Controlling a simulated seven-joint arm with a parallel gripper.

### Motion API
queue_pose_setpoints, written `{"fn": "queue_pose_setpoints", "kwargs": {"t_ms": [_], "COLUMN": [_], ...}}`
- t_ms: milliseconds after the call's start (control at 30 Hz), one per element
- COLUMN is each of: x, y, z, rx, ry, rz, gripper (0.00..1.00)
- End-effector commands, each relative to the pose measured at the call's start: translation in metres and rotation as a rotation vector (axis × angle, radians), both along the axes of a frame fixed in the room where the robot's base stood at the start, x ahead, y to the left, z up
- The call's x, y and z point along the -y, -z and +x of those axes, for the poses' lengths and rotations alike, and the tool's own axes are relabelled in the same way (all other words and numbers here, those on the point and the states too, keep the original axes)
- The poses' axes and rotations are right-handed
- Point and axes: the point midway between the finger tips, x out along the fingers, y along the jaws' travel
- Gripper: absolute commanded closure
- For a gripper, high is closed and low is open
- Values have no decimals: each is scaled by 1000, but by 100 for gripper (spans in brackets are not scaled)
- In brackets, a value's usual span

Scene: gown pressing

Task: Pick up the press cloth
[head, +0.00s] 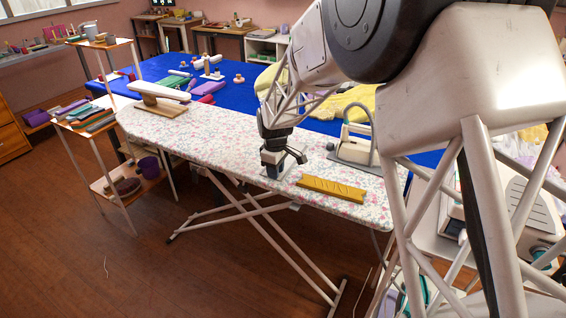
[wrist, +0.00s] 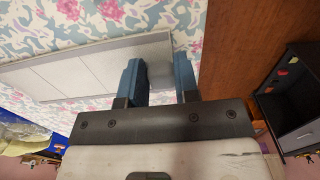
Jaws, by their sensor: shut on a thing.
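The press cloth (wrist: 85,68) is a pale grey-white flat strip with crease lines, seen in the wrist view over the flowered ironing board cover. Its right end lies between the two blue fingers of my gripper (wrist: 160,60), which is shut on it. In the head view my gripper (head: 275,170) points down, low at the board's near side. I cannot pick out the cloth clearly there; the gripper hides that spot. Whether the cloth is clear of the board or still touching it, I cannot tell.
A shelf rack (head: 128,180) stands left; a blue table (head: 240,80) lies behind.

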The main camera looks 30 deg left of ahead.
Motion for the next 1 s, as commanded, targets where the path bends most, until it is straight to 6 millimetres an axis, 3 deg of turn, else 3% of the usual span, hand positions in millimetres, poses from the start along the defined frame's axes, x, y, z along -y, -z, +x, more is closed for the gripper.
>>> {"fn": "queue_pose_setpoints", "kwargs": {"t_ms": [367,667,1000], "x": [0,0,29], "y": [-5,-35,-40], "z": [0,0,-32], "rx": [0,2,0], "ry": [0,0,0], "rz": [0,1,0], "gripper": [94,94,94]}}
